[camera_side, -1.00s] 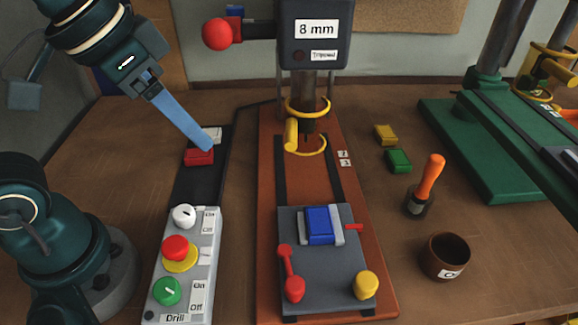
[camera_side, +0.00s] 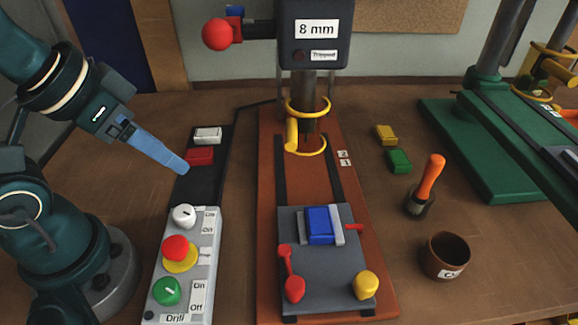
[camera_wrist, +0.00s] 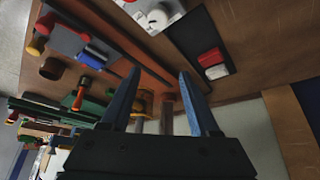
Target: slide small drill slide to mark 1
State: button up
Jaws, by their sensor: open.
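The small drill's slide (camera_side: 265,260) is a grey plate on the orange-brown base (camera_side: 383,299), near its front end. It carries a blue block (camera_side: 319,224) in a vise, a red lever (camera_side: 288,270) and a yellow knob (camera_side: 366,285). Labels 1 and 2 (camera_side: 344,157) sit beside the rails farther back, below the drill head (camera_side: 314,50) marked 8 mm. My gripper (camera_side: 184,170) is at the left, by the red block on the black strip, well away from the slide. In the wrist view my gripper (camera_wrist: 157,85) has its two blue fingers apart with nothing between them.
A control box (camera_side: 205,257) with a white knob, red button and green knob stands left of the slide. Red (camera_side: 199,155) and white (camera_side: 207,134) blocks lie on the black strip. An orange-handled tool (camera_side: 431,178) and brown cup (camera_side: 444,256) stand at the right.

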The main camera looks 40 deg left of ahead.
jog(key=shift+c, duration=0.4)
jog(key=c, duration=0.5)
jog(key=shift+w+d+r+m, duration=0.2)
jog(key=shift+d+m, duration=0.1)
jog(key=shift+m, duration=0.1)
grip_shut()
jog(key=m+g+h, duration=0.3)
jog(key=m+g, duration=0.5)
jog(key=m, duration=1.8)
send_over(327, 319)
notch_tip(327, 319, down, 4)
jog(key=s+x, duration=0.1)
jog(key=x, duration=0.9)
jog(key=shift+w+a, duration=1.3)
jog(key=shift+w, duration=0.25)
